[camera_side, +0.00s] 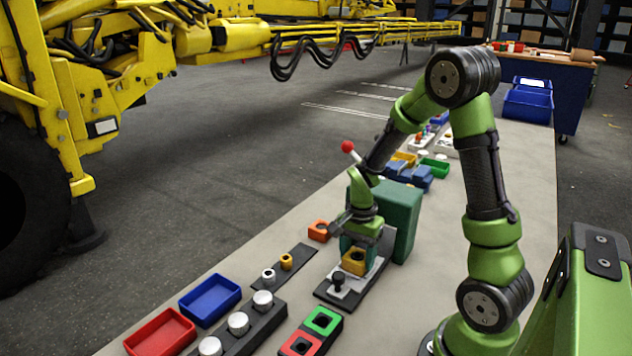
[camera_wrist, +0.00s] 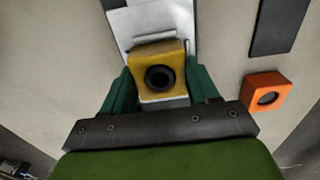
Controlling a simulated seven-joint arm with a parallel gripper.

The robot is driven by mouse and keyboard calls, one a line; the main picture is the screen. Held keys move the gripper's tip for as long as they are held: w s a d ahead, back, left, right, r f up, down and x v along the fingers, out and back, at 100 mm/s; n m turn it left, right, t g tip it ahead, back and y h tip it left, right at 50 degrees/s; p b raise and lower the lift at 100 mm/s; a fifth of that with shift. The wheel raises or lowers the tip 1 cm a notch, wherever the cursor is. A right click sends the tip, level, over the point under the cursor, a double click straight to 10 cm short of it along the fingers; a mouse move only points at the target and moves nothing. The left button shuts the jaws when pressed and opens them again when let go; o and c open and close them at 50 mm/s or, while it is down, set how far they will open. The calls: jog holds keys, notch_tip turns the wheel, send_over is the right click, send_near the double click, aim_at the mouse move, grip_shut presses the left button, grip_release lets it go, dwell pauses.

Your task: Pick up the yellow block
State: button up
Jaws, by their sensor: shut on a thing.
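The yellow block (camera_side: 355,261) has a round dark hole in its top. It sits at the light plate of a dark-based fixture (camera_side: 338,296) on the bench; whether it touches the plate I cannot tell. In the wrist view the yellow block (camera_wrist: 159,73) lies between the two green fingers of my gripper (camera_wrist: 160,90), one on each side. My gripper (camera_side: 354,246) is shut on the block in the side view, pointing down. The block's far side is hidden by the gripper.
A green box-shaped body (camera_side: 402,215) stands just behind my gripper. An orange block (camera_wrist: 266,92) lies to the right in the wrist view. Red (camera_side: 160,334) and blue (camera_side: 210,300) trays and a dark strip with white knobs (camera_side: 238,324) are at front left.

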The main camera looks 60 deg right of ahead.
jog(key=shift+r, duration=1.75)
